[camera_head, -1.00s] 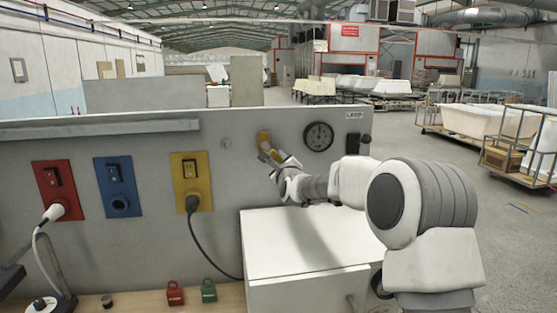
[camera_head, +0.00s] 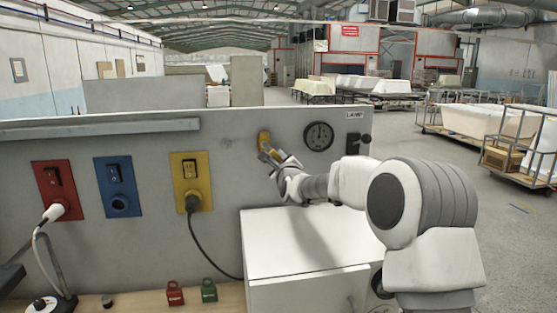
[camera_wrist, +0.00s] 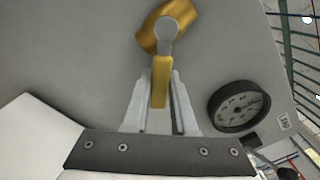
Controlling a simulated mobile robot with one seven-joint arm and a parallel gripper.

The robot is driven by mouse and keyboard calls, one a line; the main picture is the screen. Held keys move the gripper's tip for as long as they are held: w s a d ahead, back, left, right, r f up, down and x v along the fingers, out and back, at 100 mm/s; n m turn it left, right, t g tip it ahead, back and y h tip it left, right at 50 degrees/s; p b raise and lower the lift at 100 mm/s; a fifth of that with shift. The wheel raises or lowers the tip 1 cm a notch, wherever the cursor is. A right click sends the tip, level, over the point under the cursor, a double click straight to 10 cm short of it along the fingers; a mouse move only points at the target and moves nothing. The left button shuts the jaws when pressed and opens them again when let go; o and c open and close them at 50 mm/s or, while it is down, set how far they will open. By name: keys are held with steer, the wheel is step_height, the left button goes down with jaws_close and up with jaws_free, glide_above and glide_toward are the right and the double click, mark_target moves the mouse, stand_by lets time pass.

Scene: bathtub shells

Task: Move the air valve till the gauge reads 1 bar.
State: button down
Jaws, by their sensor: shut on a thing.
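The air valve (camera_head: 263,139) is a yellow part on the grey panel in the head view. In the wrist view its yellow body (camera_wrist: 181,14) has a round grey pivot, and a yellow lever (camera_wrist: 160,80) extends from it towards my gripper. My gripper (camera_head: 269,155) is at the valve, and in the wrist view its two fingers (camera_wrist: 160,100) are shut on the lever, one on each side. The round dark gauge (camera_head: 318,136) is right of the valve. It also shows tilted in the wrist view (camera_wrist: 238,106). Its reading is too small to tell.
Red (camera_head: 57,190), blue (camera_head: 118,187) and yellow (camera_head: 190,181) switch boxes sit on the panel to the left. A white cabinet (camera_head: 300,245) stands below my arm. A red padlock (camera_head: 175,294) and a green padlock (camera_head: 208,291) are on the bench. A dark switch (camera_head: 355,143) is right of the gauge.

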steer(key=shift+b, duration=0.4)
steer(key=n+b, duration=0.2)
steer(key=shift+d+r+b, duration=0.15)
steer(key=shift+d+b, duration=0.15)
steer(key=shift+d, duration=0.05)
steer(key=shift+w+d+r+n+b, duration=0.1)
steer(key=shift+d+r+n+b, duration=0.1)
steer(key=shift+r+n+b, duration=0.55)
steer(key=shift+d+r+n+b, duration=0.2)
steer(key=shift+r+n+b, duration=0.15)
steer(key=shift+n+b, duration=0.65)
steer(key=shift+n, duration=0.25)
steer(key=c, duration=0.7)
jaws_free()
